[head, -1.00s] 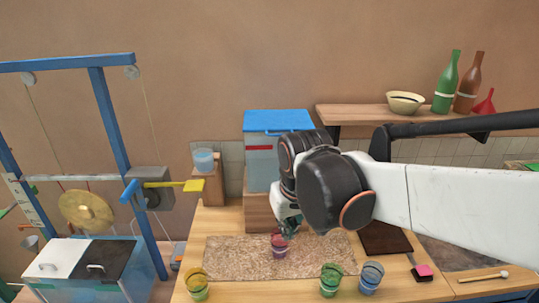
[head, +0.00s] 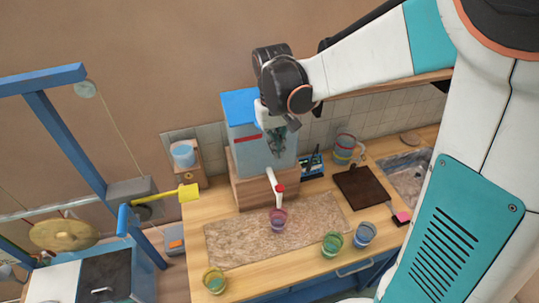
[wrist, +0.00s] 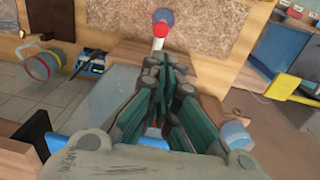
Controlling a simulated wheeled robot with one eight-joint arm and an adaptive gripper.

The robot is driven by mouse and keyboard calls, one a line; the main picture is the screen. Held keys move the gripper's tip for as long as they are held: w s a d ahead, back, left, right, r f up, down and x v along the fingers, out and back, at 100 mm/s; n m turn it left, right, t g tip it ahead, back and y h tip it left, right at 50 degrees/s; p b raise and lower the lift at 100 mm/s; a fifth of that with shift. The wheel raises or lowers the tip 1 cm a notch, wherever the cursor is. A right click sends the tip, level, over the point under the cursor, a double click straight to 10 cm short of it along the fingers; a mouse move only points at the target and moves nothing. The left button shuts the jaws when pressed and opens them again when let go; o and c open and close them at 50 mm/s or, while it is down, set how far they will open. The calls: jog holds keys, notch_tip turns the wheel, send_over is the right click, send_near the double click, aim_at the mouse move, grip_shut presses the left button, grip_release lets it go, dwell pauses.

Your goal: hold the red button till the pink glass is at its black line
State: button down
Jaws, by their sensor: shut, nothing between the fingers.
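The pink glass (head: 278,220) stands upright on the speckled mat, below the white spout (head: 273,184) of a clear tank (head: 262,155) with a blue lid. Its line and liquid level are too small to read. The red button (head: 280,188) sits on the spout's front end. In the wrist view the red button (wrist: 160,30) lies beyond my fingertips, with the glass's rim (wrist: 162,15) just behind it. My gripper (head: 278,150) is shut and empty. It hangs before the tank's front, above the button and apart from it. The wrist view shows my gripper (wrist: 165,65) too.
Yellow (head: 214,280), green (head: 332,244) and blue (head: 364,235) glasses stand along the table's front. A dark board (head: 361,187), a striped mug (head: 344,149) and a small blue device (head: 312,164) are to the right. A yellow paddle (head: 188,191) juts in at the left.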

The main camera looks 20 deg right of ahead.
aim_at(280, 190)
dwell(0.3)
jog(key=f, duration=1.4)
jog(key=shift+d, duration=0.4)
jog(key=shift+f+b, duration=0.9)
jog(key=shift+b, duration=0.1)
jog(key=shift+s+f+b, duration=0.15)
jog(key=shift+f+b, duration=0.15)
jog(key=shift+b, duration=0.05)
dwell(4.6)
